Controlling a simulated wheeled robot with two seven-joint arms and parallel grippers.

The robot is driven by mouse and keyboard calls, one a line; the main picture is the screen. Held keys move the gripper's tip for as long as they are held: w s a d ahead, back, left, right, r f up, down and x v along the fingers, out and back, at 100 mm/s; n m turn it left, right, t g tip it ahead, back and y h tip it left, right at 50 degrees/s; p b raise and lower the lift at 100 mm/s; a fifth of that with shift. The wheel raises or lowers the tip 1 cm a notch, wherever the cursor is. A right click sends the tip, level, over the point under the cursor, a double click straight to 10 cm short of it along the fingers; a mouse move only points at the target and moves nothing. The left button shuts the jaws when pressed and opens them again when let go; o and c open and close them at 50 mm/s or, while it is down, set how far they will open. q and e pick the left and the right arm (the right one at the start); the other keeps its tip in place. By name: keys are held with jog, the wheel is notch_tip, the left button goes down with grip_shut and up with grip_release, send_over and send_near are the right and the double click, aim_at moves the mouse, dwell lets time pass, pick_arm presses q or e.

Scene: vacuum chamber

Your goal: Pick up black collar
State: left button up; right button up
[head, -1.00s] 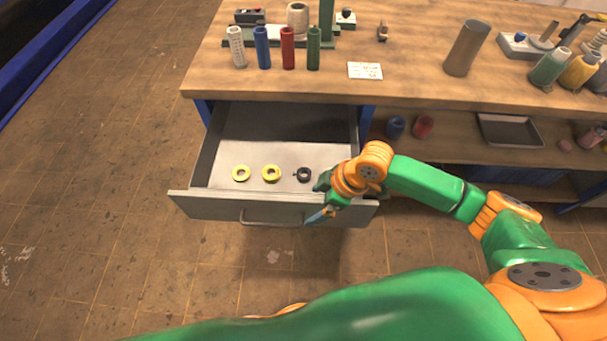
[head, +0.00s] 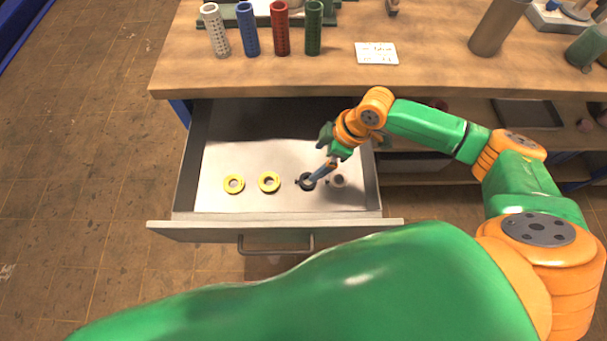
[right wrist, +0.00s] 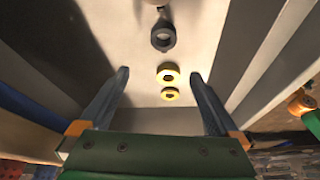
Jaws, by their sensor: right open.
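The black collar (head: 303,188) lies on the floor of the open drawer, right of two yellow rings. My right gripper (head: 318,174) is over the drawer, with its fingers pointing down and left at the black collar and partly overlapping it in the head view. In the right wrist view the black collar (right wrist: 163,28) lies beyond the fingertips of my open, empty right gripper (right wrist: 158,73). Contact with the collar cannot be told from the head view. My left gripper is not in view.
A yellow ring (head: 227,188) and another yellow ring (head: 263,187) lie left of the collar. A pale collar (head: 338,176) lies close on its right. The drawer's front wall (head: 200,230) and the wooden benchtop (head: 220,75) bound the space.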

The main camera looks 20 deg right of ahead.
jog(key=b+x, duration=0.1)
jog(key=x, duration=0.2)
jog(key=s+d+b+x, duration=0.1)
jog(key=x, duration=0.3)
jog(key=f+b+x, duration=0.1)
jog(key=b+x, duration=0.1)
jog(key=x, duration=0.2)
jog(key=shift+s+d+r, duration=0.1)
jog(key=shift+s+d, duration=0.1)
jog(key=shift+d, duration=0.15)
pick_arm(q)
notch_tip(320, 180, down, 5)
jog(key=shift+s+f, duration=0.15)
pick_arm(e)
grip_shut()
